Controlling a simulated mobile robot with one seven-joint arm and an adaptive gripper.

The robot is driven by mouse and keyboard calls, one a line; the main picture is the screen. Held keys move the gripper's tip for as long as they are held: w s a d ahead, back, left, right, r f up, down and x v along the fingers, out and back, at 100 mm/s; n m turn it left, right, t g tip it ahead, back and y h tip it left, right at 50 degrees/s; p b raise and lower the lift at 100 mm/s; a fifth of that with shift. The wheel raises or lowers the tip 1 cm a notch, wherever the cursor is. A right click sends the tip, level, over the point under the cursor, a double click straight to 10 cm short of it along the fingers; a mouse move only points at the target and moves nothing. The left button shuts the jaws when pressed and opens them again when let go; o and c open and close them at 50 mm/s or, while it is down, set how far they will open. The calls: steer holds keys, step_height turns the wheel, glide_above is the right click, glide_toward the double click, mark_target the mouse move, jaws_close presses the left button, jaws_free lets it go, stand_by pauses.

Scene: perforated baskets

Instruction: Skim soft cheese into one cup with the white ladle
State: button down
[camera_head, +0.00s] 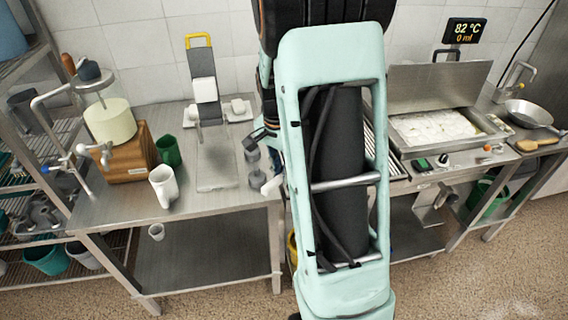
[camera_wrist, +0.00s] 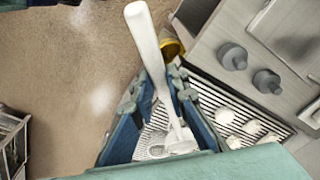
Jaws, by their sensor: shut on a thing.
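My gripper (camera_wrist: 156,92) is shut on the white ladle (camera_wrist: 145,38) in the wrist view. The ladle's pale handle rises between the blue fingers, and its lower part reaches down between them over a slatted grate. In the head view my arm hides the gripper. The soft cheese (camera_head: 437,126) is a white lumpy mass in the steel vat (camera_head: 490,135) at the right, with its lid raised behind. A white cup (camera_head: 163,188) stands upright on the left counter, and a green cup (camera_head: 168,151) stands behind it. I cannot see into either cup clearly.
A steel grate (camera_wrist: 200,88) with several white lumps (camera_wrist: 252,127) lies below the gripper. Two grey knob-shaped pieces (camera_wrist: 232,57) sit beside it. A glass jar (camera_head: 110,122) on a wooden block stands at the left. A pan (camera_head: 528,113) is at far right. The display (camera_head: 465,31) reads 82 °C, 0 ml.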

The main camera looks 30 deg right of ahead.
steer(key=shift+a+f+b, duration=0.2)
steer(key=shift+f+b, duration=0.4)
steer(key=shift+f, duration=0.05)
steer(key=b, duration=0.1)
steer(key=f+h+b, duration=0.1)
steer(key=shift+s+a+f+t+b, duration=0.2)
steer(key=shift+a+f+t+b, duration=0.1)
steer(key=shift+t, duration=0.1)
steer(key=b, duration=0.1)
steer(key=f+h+b, duration=0.1)
steer(key=b, duration=0.1)
steer(key=shift+s+a+f, duration=0.1)
steer(key=shift+s+a, duration=0.1)
